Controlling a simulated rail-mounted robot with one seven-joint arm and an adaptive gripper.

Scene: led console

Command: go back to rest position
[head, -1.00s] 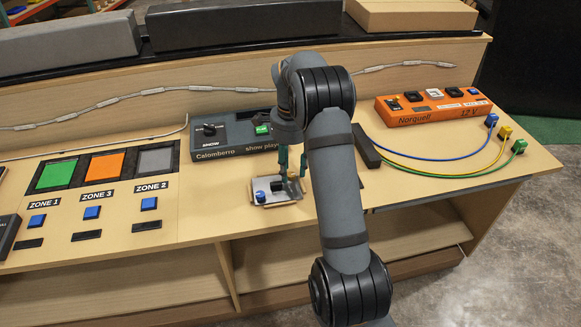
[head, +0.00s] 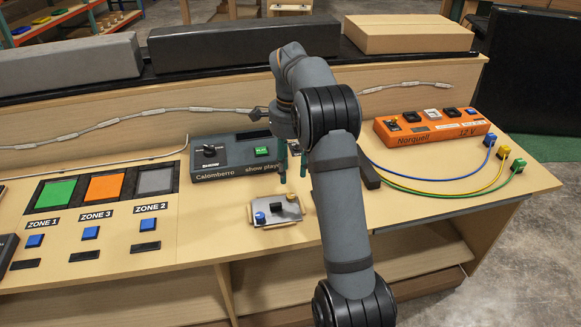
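My gripper (head: 292,166) hangs from the arm above the bench, in front of the grey Calomberro show player (head: 225,172). Its greenish fingers point down with a gap between them, and nothing shows between them. A small metal plate (head: 264,221) with a blue knob (head: 261,218), a dark part in the middle and another small knob lies on the bench below and left of the gripper. The fingers are apart from it. The forearm hides part of the show player's right end.
An orange Norquell 12 V box (head: 436,128) stands at the right, with blue, yellow and green cables (head: 450,178) running in front. A dark bar (head: 366,168) lies beside my arm. Zone panels (head: 104,187) with blue buttons are at the left. Boxes (head: 408,34) sit on the back ledge.

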